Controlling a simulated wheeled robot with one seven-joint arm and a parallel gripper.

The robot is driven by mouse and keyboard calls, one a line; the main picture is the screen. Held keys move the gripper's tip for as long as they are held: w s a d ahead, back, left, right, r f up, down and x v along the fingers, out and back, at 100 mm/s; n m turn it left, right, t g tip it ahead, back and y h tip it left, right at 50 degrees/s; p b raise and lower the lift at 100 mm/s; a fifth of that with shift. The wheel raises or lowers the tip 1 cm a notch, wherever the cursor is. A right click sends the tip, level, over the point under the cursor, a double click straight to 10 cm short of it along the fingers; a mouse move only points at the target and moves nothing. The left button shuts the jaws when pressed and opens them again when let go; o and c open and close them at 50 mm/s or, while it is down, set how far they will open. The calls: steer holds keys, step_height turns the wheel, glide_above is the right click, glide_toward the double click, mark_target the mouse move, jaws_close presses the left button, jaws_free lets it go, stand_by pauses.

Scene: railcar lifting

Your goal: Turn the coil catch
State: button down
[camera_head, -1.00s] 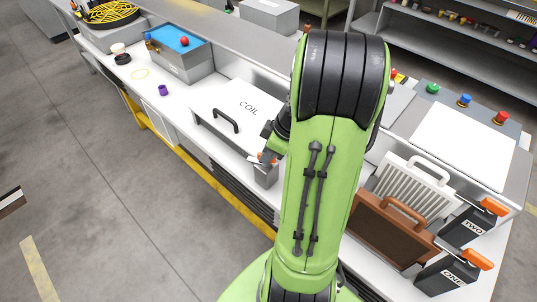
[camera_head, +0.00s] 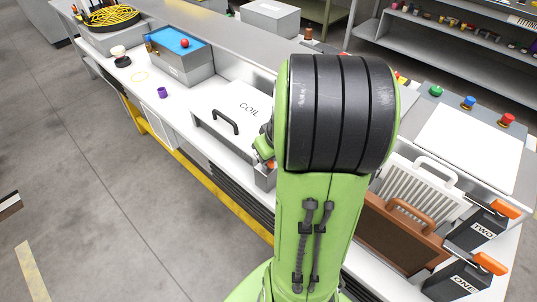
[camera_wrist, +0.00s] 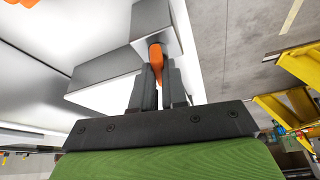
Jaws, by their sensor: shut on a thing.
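The coil catch shows as an orange lever (camera_wrist: 155,57) in the wrist view, standing out from a grey block (camera_wrist: 150,22). My gripper (camera_wrist: 160,72) is shut on this lever, with one dark finger on each side. In the head view, a small orange part of the catch (camera_head: 271,164) shows beside the white panel marked COIL (camera_head: 235,105), which has a black handle (camera_head: 224,121). My arm hides most of the catch and its grey block there, and my fingers cannot be made out.
A blue-topped grey box (camera_head: 180,60) and a purple piece (camera_head: 162,92) are on the bench to the left. At right stand a brown case (camera_head: 395,235), a cream ribbed case (camera_head: 415,185) and orange-topped units ONE (camera_head: 455,283) and TWO (camera_head: 480,229).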

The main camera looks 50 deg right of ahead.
stand_by(0.5)
steer(key=c, duration=1.2)
jaws_free()
steer(key=shift+o, duration=0.2)
steer(key=p+v, duration=0.5)
steer(key=v, duration=1)
steer(key=shift+r, duration=0.4)
steer(key=shift+a, duration=0.1)
steer(key=s+a+r+n+p, duration=0.1)
steer(key=s+a+r, duration=0.1)
steer(key=a, duration=0.7)
steer(key=s+a+r+n+t+p, duration=0.1)
steer(key=s+a+r+p, duration=0.1)
steer(key=a, duration=0.7)
steer(key=shift+a+y, duration=0.3)
steer(key=shift+y, duration=0.1)
